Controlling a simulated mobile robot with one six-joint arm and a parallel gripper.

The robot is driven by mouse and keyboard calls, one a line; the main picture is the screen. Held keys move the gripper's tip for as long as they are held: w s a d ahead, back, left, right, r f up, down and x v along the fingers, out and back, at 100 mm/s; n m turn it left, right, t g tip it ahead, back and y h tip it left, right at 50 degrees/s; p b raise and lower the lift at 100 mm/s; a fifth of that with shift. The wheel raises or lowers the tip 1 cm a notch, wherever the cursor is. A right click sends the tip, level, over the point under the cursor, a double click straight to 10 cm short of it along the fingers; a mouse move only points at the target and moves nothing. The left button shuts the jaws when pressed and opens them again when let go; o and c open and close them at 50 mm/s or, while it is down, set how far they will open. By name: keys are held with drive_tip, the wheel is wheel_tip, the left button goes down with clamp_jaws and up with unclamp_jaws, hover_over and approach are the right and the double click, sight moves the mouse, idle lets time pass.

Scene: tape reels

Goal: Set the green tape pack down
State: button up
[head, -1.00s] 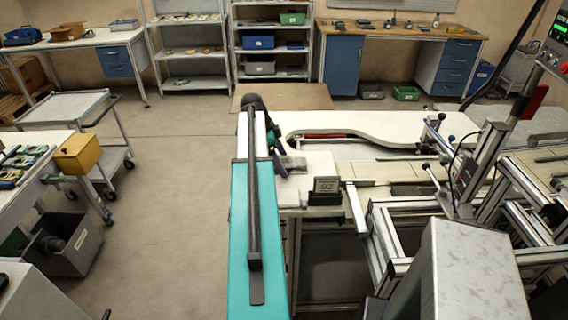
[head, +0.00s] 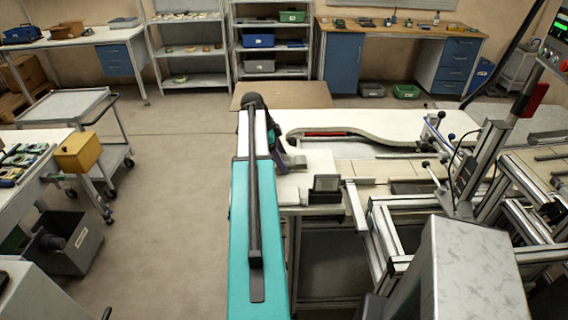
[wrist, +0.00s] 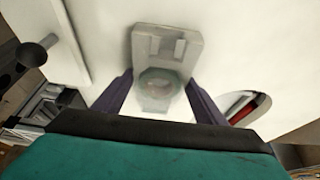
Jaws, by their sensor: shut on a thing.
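My gripper (wrist: 159,98) is shut on the green tape pack (wrist: 158,83), a pale, grey-green round thing between its two dark purple fingers in the wrist view. The pack appears over a light grey slotted plate (wrist: 165,45) on a white surface. I cannot tell whether the pack touches the plate. In the head view my gripper (head: 290,160) is at the left end of the white worktop, partly hidden by my teal arm. The pack cannot be made out there.
The white worktop (head: 375,122) has a curved cut-out with a red bar (head: 325,133). A small black box (head: 326,184) stands at its near edge. Metal rails and a post (head: 480,170) crowd the right. Open floor (head: 170,200) lies left.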

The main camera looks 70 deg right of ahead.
drive_tip(key=shift+r, duration=0.15)
wheel_tip(320, 180, up, 8)
drive_tip(key=b, duration=0.3)
drive_tip(key=shift+r, duration=0.85)
idle(0.4)
